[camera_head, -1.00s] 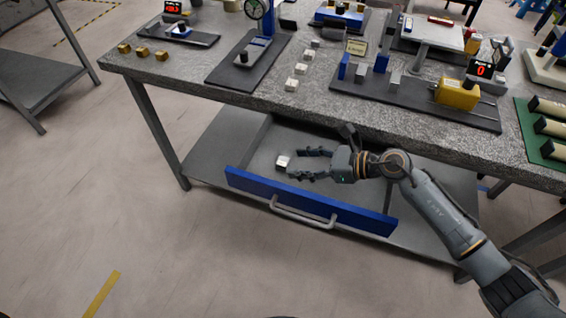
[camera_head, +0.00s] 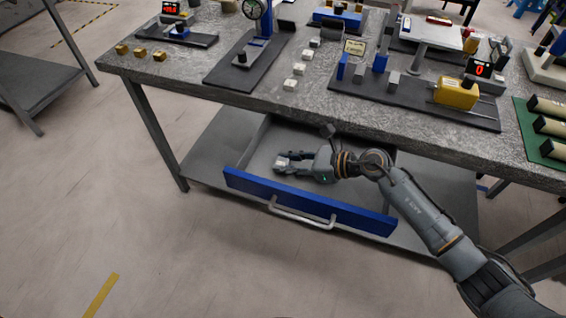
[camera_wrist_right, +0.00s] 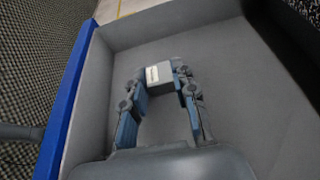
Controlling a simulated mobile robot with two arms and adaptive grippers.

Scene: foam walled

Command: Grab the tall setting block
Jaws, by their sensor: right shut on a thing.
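The tall setting block (camera_wrist_right: 159,78) is a pale grey block with a light label on its face. It is in the open drawer, between the fingertips of my right gripper (camera_head: 281,163). In the right wrist view the gripper's two fingers (camera_wrist_right: 160,84) are on either side of the block and shut on it. In the head view the fingers mostly cover the block (camera_head: 283,171). I cannot tell whether it touches the drawer floor. My left gripper is not in view.
The drawer (camera_head: 305,208) has a blue front with a pale handle and low grey walls around the gripper. The worktop (camera_head: 215,98) is above and behind it, with several small blocks, gauges and a yellow box (camera_head: 457,92).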

